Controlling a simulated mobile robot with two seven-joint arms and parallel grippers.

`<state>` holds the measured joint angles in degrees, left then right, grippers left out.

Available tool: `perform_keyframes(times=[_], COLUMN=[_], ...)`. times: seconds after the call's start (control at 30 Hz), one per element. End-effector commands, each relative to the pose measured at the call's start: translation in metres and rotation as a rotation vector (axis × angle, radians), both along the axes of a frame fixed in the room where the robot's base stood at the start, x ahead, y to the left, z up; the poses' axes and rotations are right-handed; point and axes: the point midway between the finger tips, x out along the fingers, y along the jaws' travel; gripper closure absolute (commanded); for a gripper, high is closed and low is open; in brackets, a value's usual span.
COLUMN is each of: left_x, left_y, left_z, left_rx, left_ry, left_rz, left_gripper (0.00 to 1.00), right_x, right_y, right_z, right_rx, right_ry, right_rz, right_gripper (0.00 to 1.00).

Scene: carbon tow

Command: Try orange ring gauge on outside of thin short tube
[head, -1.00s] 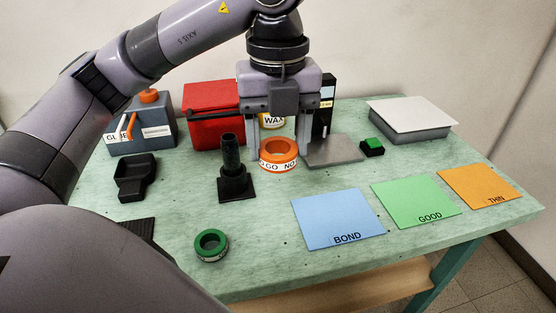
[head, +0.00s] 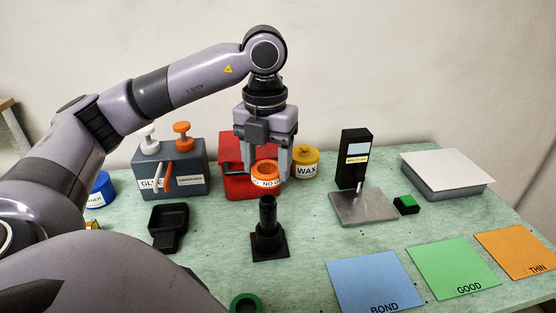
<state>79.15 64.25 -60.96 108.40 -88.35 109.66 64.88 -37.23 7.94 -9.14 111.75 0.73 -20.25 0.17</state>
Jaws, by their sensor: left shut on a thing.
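The orange ring gauge (head: 265,182), with a white band lettered "NO GO", is in the air in the head view. My left gripper (head: 266,172) points down and is shut on it. A short dark tube (head: 268,211) stands upright on a black square-based stand (head: 270,246). The ring appears above the tube's top, with a small gap, and not around it; exact alignment in depth is hard to tell. My right gripper is not in view.
Behind are a red box (head: 232,157), a yellow wax jar (head: 305,163) and a grey dispenser box (head: 180,180). A black tray (head: 169,222) is left, a gauge stand (head: 356,160) right. A green ring (head: 245,303) and blue mat (head: 374,282) lie in front.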

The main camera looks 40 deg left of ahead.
Motion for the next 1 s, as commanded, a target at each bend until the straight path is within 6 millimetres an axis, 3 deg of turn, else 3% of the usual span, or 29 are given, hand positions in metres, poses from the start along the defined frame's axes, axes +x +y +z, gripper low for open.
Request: perform_keyframes(times=[0.47,1.0], left_x=[0.0,0.0], left_y=[0.001,0.001], left_z=[-0.001,-0.039], left_rx=[0.001,0.001], left_ry=[0.0,-0.001], left_rz=[-0.006,-0.005], left_gripper=[0.79,0.79], right_x=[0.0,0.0], right_y=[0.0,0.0], right_z=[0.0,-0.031], right_rx=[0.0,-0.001], right_ry=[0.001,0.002], right_rz=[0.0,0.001], right_gripper=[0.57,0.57])
